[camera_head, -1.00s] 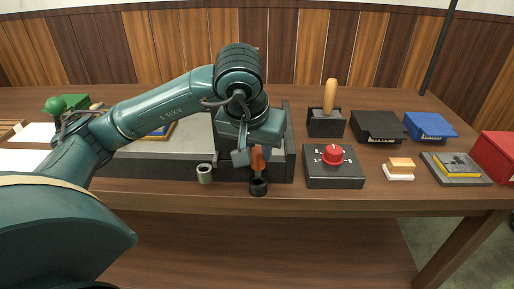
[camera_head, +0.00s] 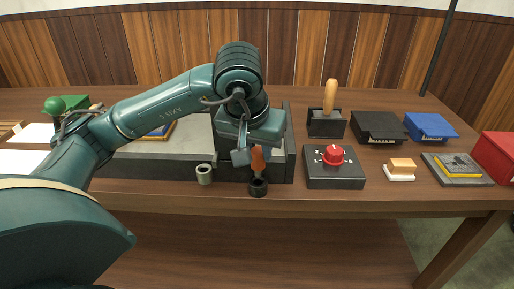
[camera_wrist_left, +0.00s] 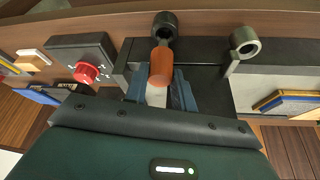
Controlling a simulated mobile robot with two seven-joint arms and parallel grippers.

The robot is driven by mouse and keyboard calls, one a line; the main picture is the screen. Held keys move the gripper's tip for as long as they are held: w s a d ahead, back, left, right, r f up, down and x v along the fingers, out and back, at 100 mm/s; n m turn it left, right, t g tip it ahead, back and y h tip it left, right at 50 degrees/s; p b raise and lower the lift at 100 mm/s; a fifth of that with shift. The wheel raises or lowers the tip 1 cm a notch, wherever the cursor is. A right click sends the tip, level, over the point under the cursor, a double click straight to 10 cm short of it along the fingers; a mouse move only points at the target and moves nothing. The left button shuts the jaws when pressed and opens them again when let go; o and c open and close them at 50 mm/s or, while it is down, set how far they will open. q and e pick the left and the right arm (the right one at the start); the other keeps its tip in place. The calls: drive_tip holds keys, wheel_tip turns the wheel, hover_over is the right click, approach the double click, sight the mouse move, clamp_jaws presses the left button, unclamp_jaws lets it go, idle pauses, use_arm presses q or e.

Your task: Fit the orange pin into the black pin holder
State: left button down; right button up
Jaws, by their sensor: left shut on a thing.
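The orange pin (camera_head: 257,160) is held upright or nearly so in my left gripper (camera_head: 249,157), which is shut on it. The black pin holder (camera_head: 258,188) is a short dark cup at the front of the table, directly below the pin in the head view. The pin's lower end meets or overlaps the holder's mouth there; I cannot tell whether it is inside. In the left wrist view the orange pin (camera_wrist_left: 161,66) sits between the fingertips, and the black holder (camera_wrist_left: 165,24) shows just beyond its end. My right gripper is not in view.
A black box with a red knob (camera_head: 333,154) is to the right, and an orange-and-white block (camera_head: 401,166) lies farther right. A dark-edged grey casting frame (camera_head: 180,170) lies behind. The table's front edge is close.

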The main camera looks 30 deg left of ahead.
sight(255, 158)
use_arm(q)
drive_tip(key=shift+f+b, duration=1.05)
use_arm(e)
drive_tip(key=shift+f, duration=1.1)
use_arm(q)
drive_tip(key=shift+f+b, duration=0.9)
drive_tip(key=shift+b, duration=0.05)
drive_tip(key=c, duration=1.1)
unclamp_jaws()
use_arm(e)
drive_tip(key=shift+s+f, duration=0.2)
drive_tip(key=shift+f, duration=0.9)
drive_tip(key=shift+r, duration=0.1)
use_arm(q)
drive_tip(key=shift+p+v, duration=0.35)
drive_tip(key=shift+v, duration=0.7)
drive_tip(key=p+v, duration=0.3)
drive_tip(key=v, duration=0.8)
drive_tip(key=shift+s+d, duration=0.15)
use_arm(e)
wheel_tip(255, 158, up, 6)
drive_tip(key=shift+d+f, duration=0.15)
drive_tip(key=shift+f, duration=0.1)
